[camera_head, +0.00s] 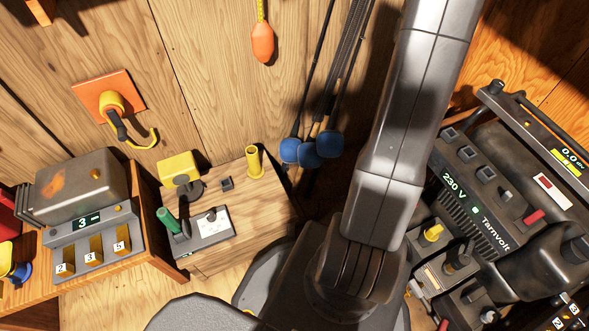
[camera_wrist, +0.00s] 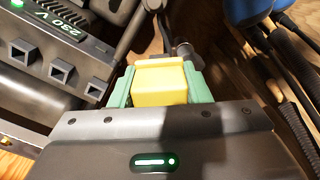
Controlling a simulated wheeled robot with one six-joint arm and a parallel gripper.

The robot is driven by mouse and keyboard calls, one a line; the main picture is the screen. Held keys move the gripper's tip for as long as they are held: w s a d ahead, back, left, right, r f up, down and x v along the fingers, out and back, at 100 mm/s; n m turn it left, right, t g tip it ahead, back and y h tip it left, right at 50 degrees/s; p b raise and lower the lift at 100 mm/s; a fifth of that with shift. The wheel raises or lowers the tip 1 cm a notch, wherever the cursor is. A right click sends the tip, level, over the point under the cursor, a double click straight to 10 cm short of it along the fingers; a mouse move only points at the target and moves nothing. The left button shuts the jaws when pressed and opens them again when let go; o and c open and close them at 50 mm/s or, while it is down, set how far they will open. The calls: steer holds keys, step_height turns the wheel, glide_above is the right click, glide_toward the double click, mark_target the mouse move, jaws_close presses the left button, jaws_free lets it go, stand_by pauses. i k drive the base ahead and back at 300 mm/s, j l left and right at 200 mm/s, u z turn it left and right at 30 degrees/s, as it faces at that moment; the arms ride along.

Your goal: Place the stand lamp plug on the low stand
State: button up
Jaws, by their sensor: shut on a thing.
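A yellow block-shaped plug (camera_wrist: 160,84), which I take to be the stand lamp plug, sits between the green fingers of my gripper (camera_wrist: 158,72) in the wrist view. My gripper is shut on it. A dark cylindrical end with a cable shows just beyond it. In the head view my gripper and the held plug are hidden behind my arm. The low wooden stand (camera_head: 258,227) is left of my arm in the head view. It bears a yellow block (camera_head: 179,169), a yellow cylinder (camera_head: 254,162), a small dark cube and a grey plate with a green-handled piece.
A grey 230 V power unit (camera_head: 475,205) with square sockets is at the right; it also shows in the wrist view (camera_wrist: 62,50). Rods with blue ends (camera_head: 308,150) lean on the wooden wall. A metal box (camera_head: 82,190) stands left. The stand's right front top is bare.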

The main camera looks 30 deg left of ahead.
mark_target(263, 212)
steer(key=k+u, duration=0.1)
steer(key=u, duration=1.15)
